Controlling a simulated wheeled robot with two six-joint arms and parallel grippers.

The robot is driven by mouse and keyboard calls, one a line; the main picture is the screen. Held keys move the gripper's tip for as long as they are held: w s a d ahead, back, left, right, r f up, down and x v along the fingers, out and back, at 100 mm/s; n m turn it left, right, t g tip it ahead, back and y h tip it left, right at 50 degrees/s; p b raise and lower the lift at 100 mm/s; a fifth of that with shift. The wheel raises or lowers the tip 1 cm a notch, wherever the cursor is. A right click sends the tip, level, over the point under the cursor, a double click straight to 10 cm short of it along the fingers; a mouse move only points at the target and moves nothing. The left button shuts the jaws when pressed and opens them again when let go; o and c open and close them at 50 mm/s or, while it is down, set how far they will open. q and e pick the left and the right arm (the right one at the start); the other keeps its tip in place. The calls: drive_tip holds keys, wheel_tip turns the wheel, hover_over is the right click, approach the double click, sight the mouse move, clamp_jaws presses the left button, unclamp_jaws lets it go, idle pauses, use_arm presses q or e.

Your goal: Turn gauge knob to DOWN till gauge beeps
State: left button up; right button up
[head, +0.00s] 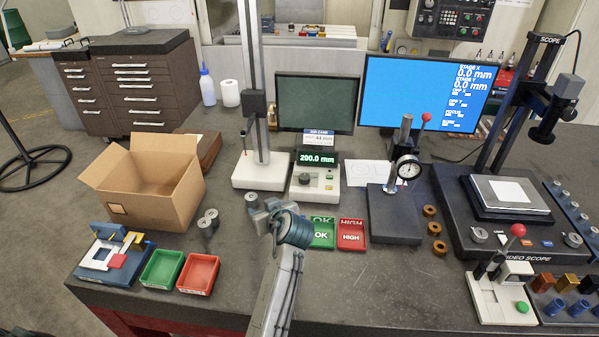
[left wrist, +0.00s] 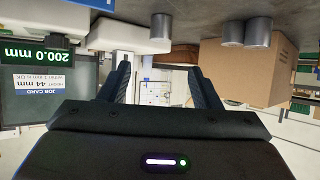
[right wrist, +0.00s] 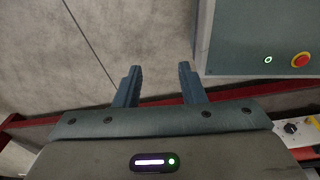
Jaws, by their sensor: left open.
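The gauge has a tall grey column (head: 252,90) on a white base (head: 258,172). Beside it, the gauge control box (head: 318,185) shows a green 200.0 mm readout (head: 318,159). A dark round knob (head: 304,178) sits on the box's front left. My left gripper (head: 264,212) is in front of the gauge base and left of the box, apart from the knob. In the left wrist view, which is upside down, its fingers are open and empty, and the readout (left wrist: 22,56) shows at the left. My right gripper (right wrist: 160,82) is open and empty above the floor.
A job card (head: 318,138) reads 44 mm. An open cardboard box (head: 150,190) stands left, with grey cylinders (head: 208,222) beside it. Green OK (head: 322,233) and red HIGH (head: 351,235) trays lie right of my left gripper. A dial gauge stand (head: 395,215) is further right.

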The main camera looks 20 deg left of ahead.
drive_tip(key=shift+d, duration=0.5)
